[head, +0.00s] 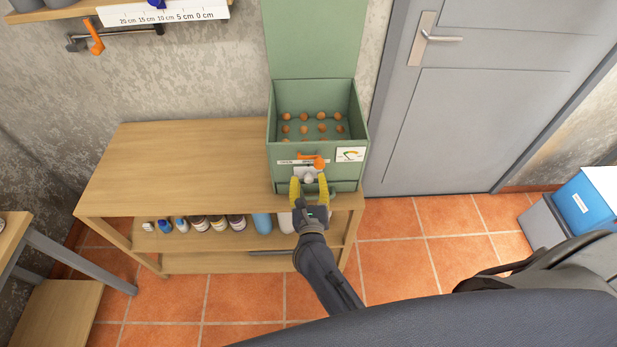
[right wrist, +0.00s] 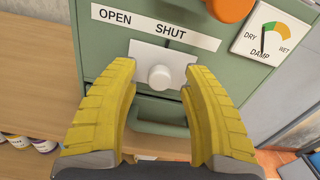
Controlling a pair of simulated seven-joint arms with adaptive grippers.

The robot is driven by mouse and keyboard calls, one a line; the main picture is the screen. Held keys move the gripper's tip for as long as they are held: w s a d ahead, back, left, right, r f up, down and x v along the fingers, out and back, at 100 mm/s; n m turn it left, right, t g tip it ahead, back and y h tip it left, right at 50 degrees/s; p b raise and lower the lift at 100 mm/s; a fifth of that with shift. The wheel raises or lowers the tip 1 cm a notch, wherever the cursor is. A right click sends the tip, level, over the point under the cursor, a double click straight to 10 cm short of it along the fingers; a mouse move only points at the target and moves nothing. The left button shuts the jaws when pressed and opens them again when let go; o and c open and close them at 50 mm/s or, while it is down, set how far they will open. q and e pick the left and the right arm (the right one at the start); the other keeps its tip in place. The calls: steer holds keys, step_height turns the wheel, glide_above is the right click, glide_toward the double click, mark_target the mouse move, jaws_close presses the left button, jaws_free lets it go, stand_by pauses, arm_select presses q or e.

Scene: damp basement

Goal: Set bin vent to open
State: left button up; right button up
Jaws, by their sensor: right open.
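The green bin (head: 318,180) stands open on the wooden bench, with its lid raised. On its front, a white sliding vent plate (right wrist: 145,52) carries a round white knob (right wrist: 160,77). Above it is a label strip (right wrist: 143,27) reading OPEN at left and SHUT at right. The knob sits below the word SHUT. My right gripper (head: 309,182) is open at the bin's front, its yellow fingers on either side of the knob. In the right wrist view gaps show between the knob and both fingers (right wrist: 154,78). My left gripper is not in view.
An orange handle (head: 312,160) is just above the label, and a DRY/DAMP/WET dial (head: 350,154) is to its right. Jars (head: 199,223) stand on the shelf under the bench (head: 170,165). The benchtop left of the bin is clear.

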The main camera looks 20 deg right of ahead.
steer(key=shift+x, duration=0.8)
jaws_close()
